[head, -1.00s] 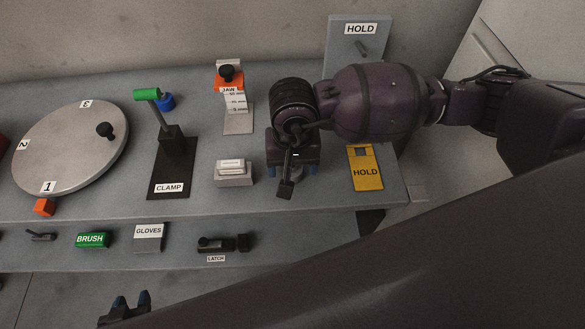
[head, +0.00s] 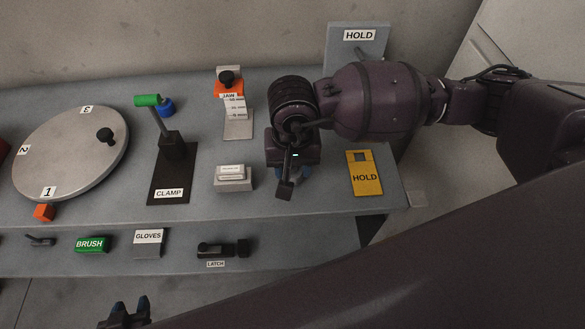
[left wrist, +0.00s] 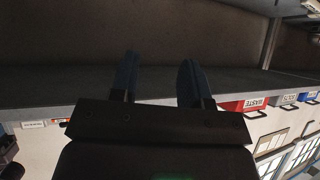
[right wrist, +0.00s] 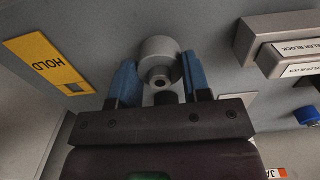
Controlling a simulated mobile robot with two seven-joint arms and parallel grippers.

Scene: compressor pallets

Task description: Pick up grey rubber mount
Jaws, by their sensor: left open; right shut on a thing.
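The grey rubber mount (right wrist: 158,52) is a short round grey piece with a hole in its end face, seen in the right wrist view. My right gripper (right wrist: 160,72) has its blue fingers on either side of it and is shut on it, at the bench top. In the head view my right gripper (head: 292,173) points down near the bench's front edge and hides the mount. My left gripper (head: 130,302) is low at the bottom edge of the head view, away from the mount. In the left wrist view its fingers (left wrist: 158,78) are apart and empty.
Right of my right gripper lies a yellow HOLD tag (head: 364,174); left of it is a pale block (head: 234,179). Further left stand the JAW gauge (head: 238,122), the CLAMP stand (head: 170,180) and a round numbered turntable (head: 70,150). A lower shelf holds the LATCH (head: 222,249).

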